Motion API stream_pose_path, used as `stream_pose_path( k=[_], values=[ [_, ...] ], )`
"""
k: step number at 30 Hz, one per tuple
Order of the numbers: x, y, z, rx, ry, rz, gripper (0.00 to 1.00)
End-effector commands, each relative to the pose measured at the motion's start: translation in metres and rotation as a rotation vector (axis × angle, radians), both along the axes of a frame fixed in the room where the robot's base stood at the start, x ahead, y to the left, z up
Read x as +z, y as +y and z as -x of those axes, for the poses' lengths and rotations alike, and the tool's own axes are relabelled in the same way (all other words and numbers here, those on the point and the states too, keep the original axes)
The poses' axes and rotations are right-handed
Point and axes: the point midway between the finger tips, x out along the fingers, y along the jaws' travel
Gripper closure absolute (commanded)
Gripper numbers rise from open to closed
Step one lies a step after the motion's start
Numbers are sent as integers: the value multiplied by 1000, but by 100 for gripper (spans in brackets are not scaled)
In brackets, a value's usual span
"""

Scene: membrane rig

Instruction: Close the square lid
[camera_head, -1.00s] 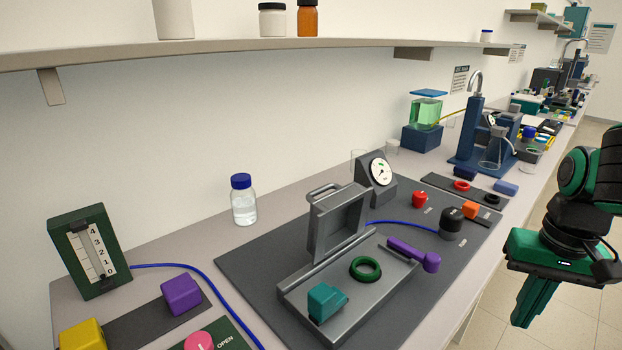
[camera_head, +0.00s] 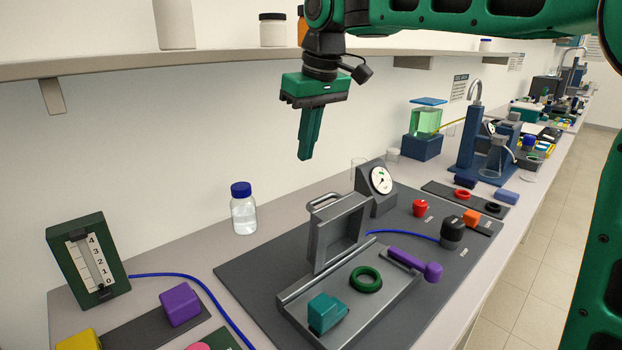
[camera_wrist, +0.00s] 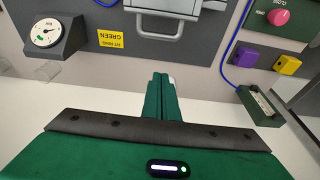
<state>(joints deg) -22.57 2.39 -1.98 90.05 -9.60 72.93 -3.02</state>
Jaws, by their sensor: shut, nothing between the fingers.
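The square lid (camera_head: 338,238) is grey with a handle on its top edge. It stands open, nearly upright, hinged at the back of a grey tray-like base (camera_head: 372,318). A green ring (camera_head: 366,279) and a teal block (camera_head: 325,313) are in the base. The lid's handle also shows at the top of the wrist view (camera_wrist: 160,30). My gripper (camera_head: 305,156) is shut and empty, pointing down, in the air above and behind the lid, apart from it. It also shows in the wrist view (camera_wrist: 160,78).
A dial gauge (camera_head: 381,180) stands behind the lid to the right. A purple-handled lever (camera_head: 415,262) is at the base's right side. A blue-capped bottle (camera_head: 243,210) stands at the left near the wall. The shelf (camera_head: 200,55) runs along the wall behind my arm.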

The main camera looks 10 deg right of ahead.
Motion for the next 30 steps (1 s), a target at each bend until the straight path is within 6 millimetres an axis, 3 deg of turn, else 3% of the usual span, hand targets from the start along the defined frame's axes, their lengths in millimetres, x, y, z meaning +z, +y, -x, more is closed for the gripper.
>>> stream_pose_path(
  k=[5,18,24,30],
  values=[
    [-19,2,-4,1,4,2,100],
    [-98,11,-20,-2,2,2,100],
    [-92,-4,3,-3,-1,0,100],
    [-91,-11,12,-3,0,0,100]
  ],
)
